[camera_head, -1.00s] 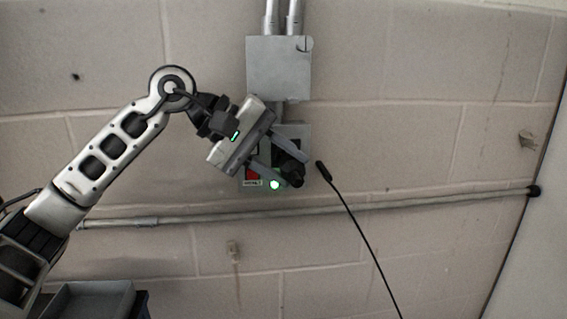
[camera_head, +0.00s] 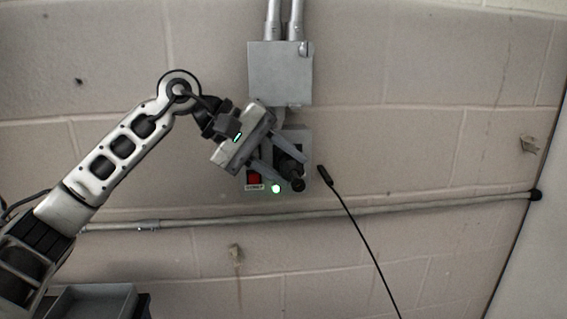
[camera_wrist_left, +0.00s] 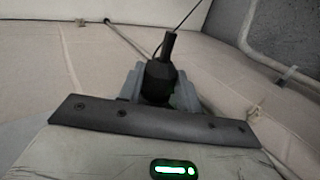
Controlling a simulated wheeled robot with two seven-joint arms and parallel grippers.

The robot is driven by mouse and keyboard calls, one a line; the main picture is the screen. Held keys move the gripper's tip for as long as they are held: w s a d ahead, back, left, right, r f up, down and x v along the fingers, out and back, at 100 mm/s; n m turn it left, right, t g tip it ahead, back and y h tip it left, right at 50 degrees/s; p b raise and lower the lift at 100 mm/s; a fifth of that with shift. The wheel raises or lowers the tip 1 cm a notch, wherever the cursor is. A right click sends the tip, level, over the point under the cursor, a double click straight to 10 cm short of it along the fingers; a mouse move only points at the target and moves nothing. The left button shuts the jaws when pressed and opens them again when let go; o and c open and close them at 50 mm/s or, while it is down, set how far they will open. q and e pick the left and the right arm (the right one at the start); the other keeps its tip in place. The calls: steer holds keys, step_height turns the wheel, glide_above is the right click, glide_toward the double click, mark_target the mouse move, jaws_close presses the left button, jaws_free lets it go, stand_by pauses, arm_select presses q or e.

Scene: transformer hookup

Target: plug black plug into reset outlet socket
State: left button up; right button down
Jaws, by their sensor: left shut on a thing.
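My left gripper (camera_head: 290,170) is at the grey outlet box (camera_head: 304,136) on the wall, with its fingers on either side of the black plug (camera_head: 291,164). It is shut on the plug, which also shows between the fingers in the left wrist view (camera_wrist_left: 158,82). The plug is over the dark face of the outlet box; the fingers and plug hide the socket holes, so I cannot tell how deep it sits. A red button (camera_head: 254,177) and a lit green lamp (camera_head: 276,188) are beside the lower finger. My right gripper is not in view.
A black cable with a thicker end (camera_head: 324,175) hangs just right of the outlet box. A grey junction box (camera_head: 280,72) is above it, and a horizontal conduit (camera_head: 400,208) runs below. A grey bin (camera_head: 95,302) is at lower left. The wall to the right is mostly clear.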

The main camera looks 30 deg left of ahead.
mark_target(294, 178)
arm_select(q)
steer(key=shift+w+a, duration=0.2)
steer(key=shift+w, duration=0.05)
steer(key=o, duration=1.1)
steer(key=shift+s+d+f+b, duration=0.1)
steer(key=shift+s+d+b, duration=0.55)
steer(key=shift+s, duration=0.3)
steer(key=shift+s+d+b, duration=0.3)
steer(key=shift+s+d, duration=0.35)
steer(key=shift+s, duration=0.1)
steer(key=shift+s+d, duration=0.25)
steer(key=shift+s, duration=0.05)
